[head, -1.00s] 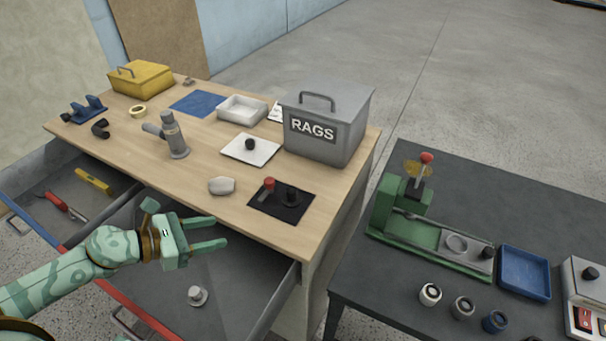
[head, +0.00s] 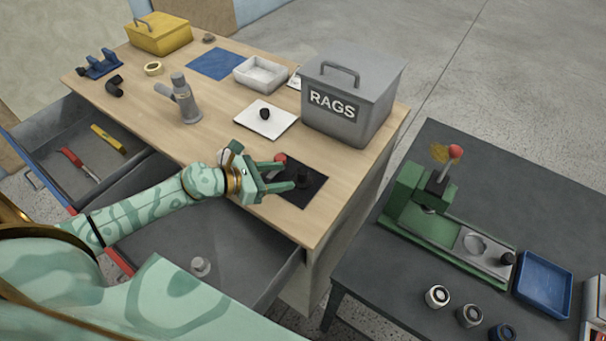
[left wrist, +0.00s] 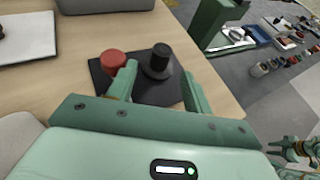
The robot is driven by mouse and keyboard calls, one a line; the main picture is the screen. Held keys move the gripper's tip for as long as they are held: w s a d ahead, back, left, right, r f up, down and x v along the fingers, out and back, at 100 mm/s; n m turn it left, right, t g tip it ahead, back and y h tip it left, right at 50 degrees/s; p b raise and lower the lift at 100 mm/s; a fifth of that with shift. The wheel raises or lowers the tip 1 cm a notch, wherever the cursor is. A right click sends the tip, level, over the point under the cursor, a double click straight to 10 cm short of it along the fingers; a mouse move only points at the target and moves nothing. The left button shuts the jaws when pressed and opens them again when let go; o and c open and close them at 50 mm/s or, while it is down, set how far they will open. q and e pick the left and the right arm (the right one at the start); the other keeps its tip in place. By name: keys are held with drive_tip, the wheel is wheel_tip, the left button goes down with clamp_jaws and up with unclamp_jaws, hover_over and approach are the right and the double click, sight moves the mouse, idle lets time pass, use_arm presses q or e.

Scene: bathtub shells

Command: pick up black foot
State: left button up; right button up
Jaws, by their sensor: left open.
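A black, flanged round piece, which I take for the black foot (head: 304,177), stands upright on a black mat (head: 312,197) near the front right of the wooden bench. In the left wrist view the foot (left wrist: 158,60) shows between and just beyond my fingertips. My left gripper (head: 284,176) is open and empty, reaching over the mat's left edge with its fingers toward the foot. A red-topped piece (left wrist: 113,63) stands on the mat next to one finger.
A grey RAGS box (head: 350,105) stands behind the mat. A white plate (head: 266,122) with a small black piece lies behind my gripper. A grey clamp-like tool (head: 184,100) stands farther left. An open drawer (head: 215,245) lies below my left arm.

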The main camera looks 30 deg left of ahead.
sight(297, 181)
use_arm(q)
drive_tip(key=x, duration=0.5)
drive_tip(key=shift+w+d+f, duration=0.15)
drive_tip(key=shift+w+d, duration=0.1)
drive_tip(key=shift+w, duration=0.05)
drive_tip(key=shift+s, duration=0.1)
drive_tip(key=c, duration=1)
